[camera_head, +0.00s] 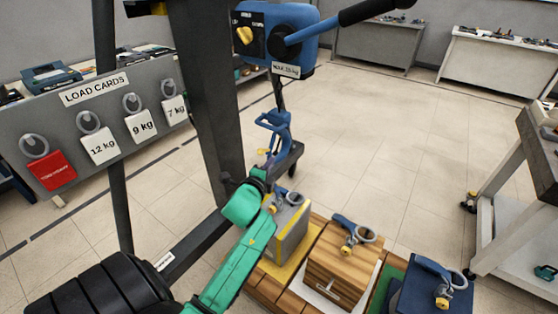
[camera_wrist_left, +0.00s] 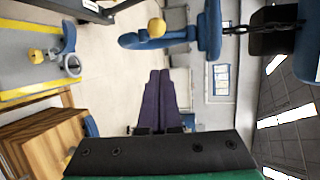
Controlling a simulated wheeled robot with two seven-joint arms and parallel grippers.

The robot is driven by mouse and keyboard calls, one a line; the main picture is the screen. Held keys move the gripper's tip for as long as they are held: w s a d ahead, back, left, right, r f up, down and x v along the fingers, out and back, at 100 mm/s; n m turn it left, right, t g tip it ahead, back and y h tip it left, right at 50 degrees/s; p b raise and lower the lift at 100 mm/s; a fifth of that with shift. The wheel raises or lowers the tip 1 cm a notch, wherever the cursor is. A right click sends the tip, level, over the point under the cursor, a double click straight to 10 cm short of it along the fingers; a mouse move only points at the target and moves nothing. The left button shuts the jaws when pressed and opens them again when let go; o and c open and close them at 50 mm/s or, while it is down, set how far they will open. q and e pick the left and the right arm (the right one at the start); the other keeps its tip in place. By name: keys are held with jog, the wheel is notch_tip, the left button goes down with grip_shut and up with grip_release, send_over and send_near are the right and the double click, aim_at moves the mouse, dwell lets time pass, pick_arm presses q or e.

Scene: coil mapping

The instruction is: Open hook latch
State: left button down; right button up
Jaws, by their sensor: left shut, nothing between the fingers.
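The blue hook (camera_head: 277,125) hangs by a chain below the blue hoist, with a small yellow knob (camera_head: 262,151) at its lower part. In the left wrist view the blue hook (camera_wrist_left: 208,38) and its yellow knob (camera_wrist_left: 157,27) show beyond the fingertips, with a visible gap in the picture. My left gripper (camera_head: 288,156) is just below the hook in the head view, at the end of the green arm. Its dark purple fingers (camera_wrist_left: 160,73) are closed together and hold nothing. My right gripper is not in view.
Below stand a grey-yellow block (camera_head: 290,235), a wooden block (camera_head: 340,262) and a dark blue block (camera_head: 425,290), each with a ring on top. A load card rack (camera_head: 100,115) is at left, a dark post (camera_head: 205,95) beside my arm.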

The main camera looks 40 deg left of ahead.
pick_arm(q)
jog(key=w+a+p, duration=0.2)
jog(key=w+a, duration=0.2)
jog(key=shift+a+f, duration=0.3)
jog(key=shift+f, duration=0.15)
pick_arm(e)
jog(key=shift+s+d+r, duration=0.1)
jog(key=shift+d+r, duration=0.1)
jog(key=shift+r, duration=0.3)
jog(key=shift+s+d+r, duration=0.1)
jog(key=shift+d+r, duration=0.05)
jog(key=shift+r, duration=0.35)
pick_arm(q)
jog(key=shift+w, duration=0.1)
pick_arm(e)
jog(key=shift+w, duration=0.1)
